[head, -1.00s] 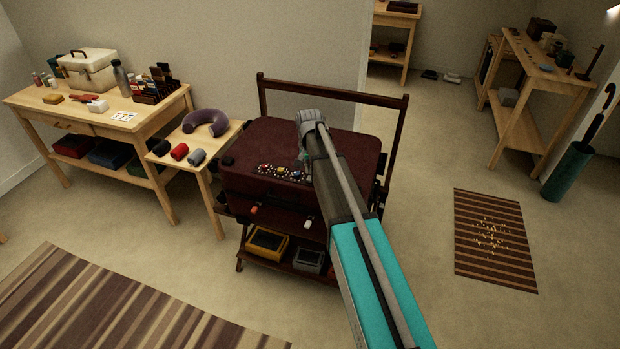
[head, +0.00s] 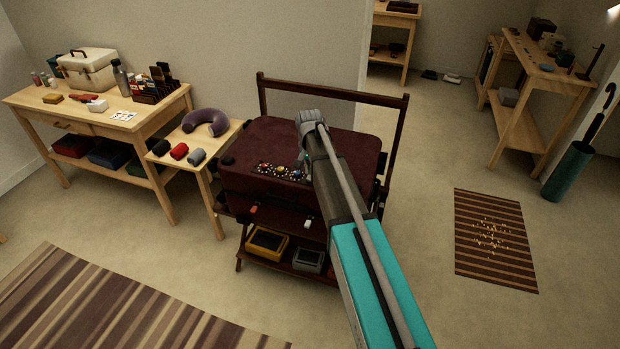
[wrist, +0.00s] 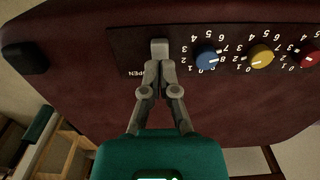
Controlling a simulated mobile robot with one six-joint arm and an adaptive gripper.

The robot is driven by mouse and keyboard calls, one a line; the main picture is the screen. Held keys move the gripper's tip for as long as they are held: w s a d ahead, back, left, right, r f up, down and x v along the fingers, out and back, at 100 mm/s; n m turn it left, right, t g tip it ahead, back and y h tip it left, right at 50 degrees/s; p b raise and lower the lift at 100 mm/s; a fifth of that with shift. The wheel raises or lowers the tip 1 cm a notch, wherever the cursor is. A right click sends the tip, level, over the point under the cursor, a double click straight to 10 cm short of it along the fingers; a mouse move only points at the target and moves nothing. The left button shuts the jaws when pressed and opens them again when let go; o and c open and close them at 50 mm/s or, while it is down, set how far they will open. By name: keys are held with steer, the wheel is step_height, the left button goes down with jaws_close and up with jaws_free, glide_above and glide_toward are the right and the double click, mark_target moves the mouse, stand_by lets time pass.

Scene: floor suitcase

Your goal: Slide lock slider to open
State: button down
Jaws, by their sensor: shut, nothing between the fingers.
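The dark red suitcase (head: 345,150) lies on a brown wooden stand, and its surface fills most of the wrist view (wrist: 85,100). A dark lock panel (wrist: 125,45) carries the light grey lock slider (wrist: 159,47) and the blue dial (wrist: 206,56), yellow dial (wrist: 261,56) and red dial (wrist: 308,56). The word OPEN shows upside down beside the fingers, partly covered. My gripper (wrist: 160,66) is shut and empty, its fingertips at the slider's near edge. I cannot tell whether they touch it. In the head view my arm largely hides the gripper and slider.
A side table with a purple neck pillow (head: 205,122) and rolled cloths stands close on the left. The stand's back rail (head: 330,88) rises behind the suitcase. A yellow box (head: 267,243) sits on the shelf below.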

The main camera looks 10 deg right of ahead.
steer(key=shift+f+b, duration=0.85)
stand_by(0.7)
steer(key=shift+s+d, duration=0.5)
steer(key=shift+d, duration=0.3)
steer(key=shift+s+d, duration=0.5)
steer(key=shift+d, duration=0.25)
stand_by(0.7)
steer(key=shift+r, duration=0.1)
steer(key=shift+w+r+p, duration=0.1)
steer(key=shift+r+p, duration=2.85)
steer(key=shift+p, duration=0.1)
steer(key=s+a+r+n+p, duration=0.1)
steer(key=s+r+n+p, duration=0.1)
steer(key=s, duration=1)
steer(key=s+a+r+n+p, duration=0.2)
steer(key=s+r+n+p, duration=0.1)
steer(key=s, duration=0.9)
steer(key=shift+s+r+n, duration=0.2)
steer(key=shift+s+n, duration=0.1)
steer(key=shift+n, duration=0.2)
